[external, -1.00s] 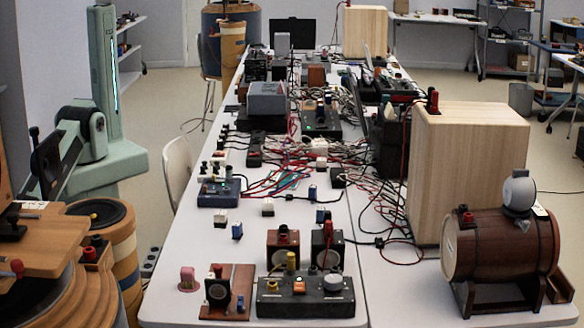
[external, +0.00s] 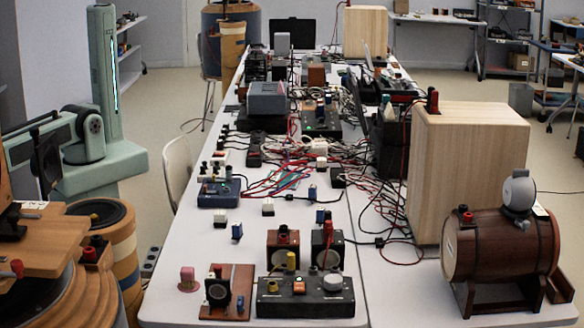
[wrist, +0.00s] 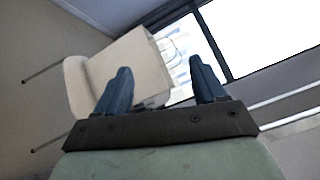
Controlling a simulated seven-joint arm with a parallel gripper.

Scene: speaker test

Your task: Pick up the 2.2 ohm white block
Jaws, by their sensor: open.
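Blue blocks (external: 237,231) stand near the white ones. A black control box (external: 305,298), a blue box (external: 218,192) and tangled cables (external: 290,165) occupy the table. A white chair (external: 178,170) stands by its left edge. Speakers (external: 98,212) crowd the lower left.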

